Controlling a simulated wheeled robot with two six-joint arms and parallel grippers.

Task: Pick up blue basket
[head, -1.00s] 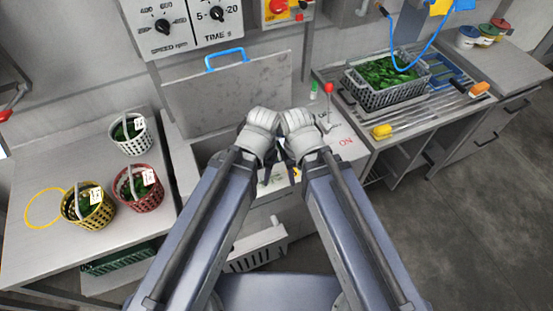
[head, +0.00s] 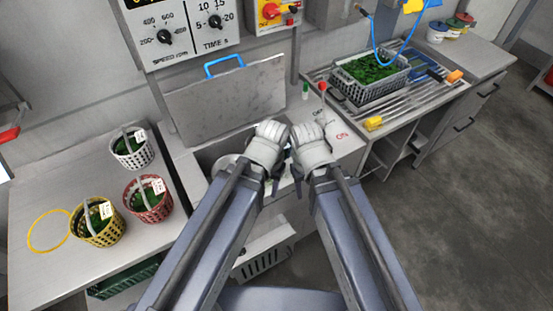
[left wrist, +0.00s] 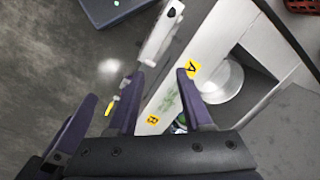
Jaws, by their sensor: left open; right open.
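No basket that is clearly blue shows in these views. On the left table in the head view stand a white basket (head: 132,150), a red basket (head: 148,199) and a yellow basket (head: 97,222), each with greens, a handle and a tag. My left gripper (head: 266,182) and right gripper (head: 298,182) hang side by side over the middle unit, away from these baskets. Their fingertips are partly hidden by the wrists in the head view. In the left wrist view my left gripper (left wrist: 158,102) is open with nothing between its fingers.
A grey crate of greens (head: 372,77) sits on the right drainboard, beside a blue object (head: 428,66). A raised metal lid (head: 226,97) with a blue handle stands behind my grippers. A yellow ring (head: 49,231) marks bare table at left. Open floor lies at right.

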